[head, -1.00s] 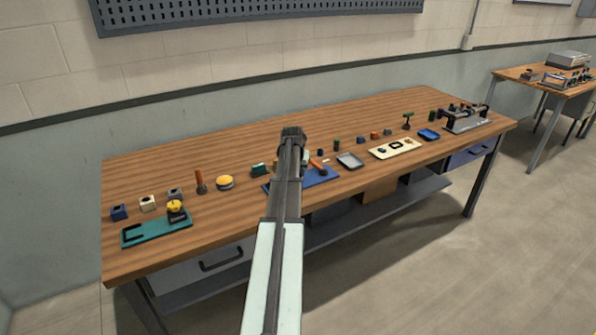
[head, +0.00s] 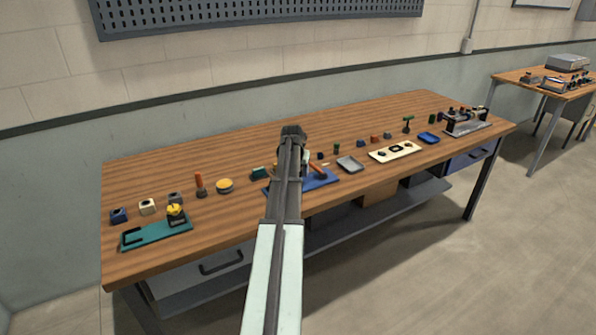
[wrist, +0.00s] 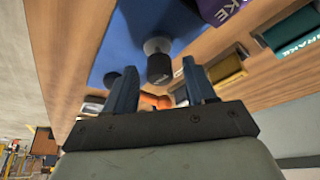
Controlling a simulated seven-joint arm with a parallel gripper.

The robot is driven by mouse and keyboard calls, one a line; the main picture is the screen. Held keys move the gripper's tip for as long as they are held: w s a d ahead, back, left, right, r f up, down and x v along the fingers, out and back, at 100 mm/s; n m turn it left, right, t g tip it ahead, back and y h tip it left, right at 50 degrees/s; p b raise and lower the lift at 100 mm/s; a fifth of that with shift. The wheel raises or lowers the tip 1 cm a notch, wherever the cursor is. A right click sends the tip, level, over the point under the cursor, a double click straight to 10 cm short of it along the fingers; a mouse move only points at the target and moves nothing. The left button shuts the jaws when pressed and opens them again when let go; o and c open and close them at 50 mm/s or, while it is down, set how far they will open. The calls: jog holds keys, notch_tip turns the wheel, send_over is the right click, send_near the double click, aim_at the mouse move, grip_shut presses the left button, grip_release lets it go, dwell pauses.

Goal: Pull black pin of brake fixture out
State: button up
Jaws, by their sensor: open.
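The blue brake fixture plate (head: 325,179) lies near the front edge of the bench, partly hidden behind my arm. In the wrist view the blue plate (wrist: 128,35) fills the upper middle. A black pin-like cylinder (wrist: 160,70) with a grey collar stands on it. My gripper (wrist: 159,63) is open, with one blue finger on each side of this black end in the picture. I cannot tell how deep the fingers are around it or whether they touch it. An orange handle (wrist: 152,100) shows behind the fingers.
On the bench, a green fixture (head: 155,233) is at left, with a grey tray (head: 350,164), cream plate (head: 408,150) and metal fixture (head: 466,122) to the right.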

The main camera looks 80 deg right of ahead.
jog(key=shift+r, duration=0.1)
jog(key=v, duration=1.3)
jog(key=shift+a+r, duration=0.2)
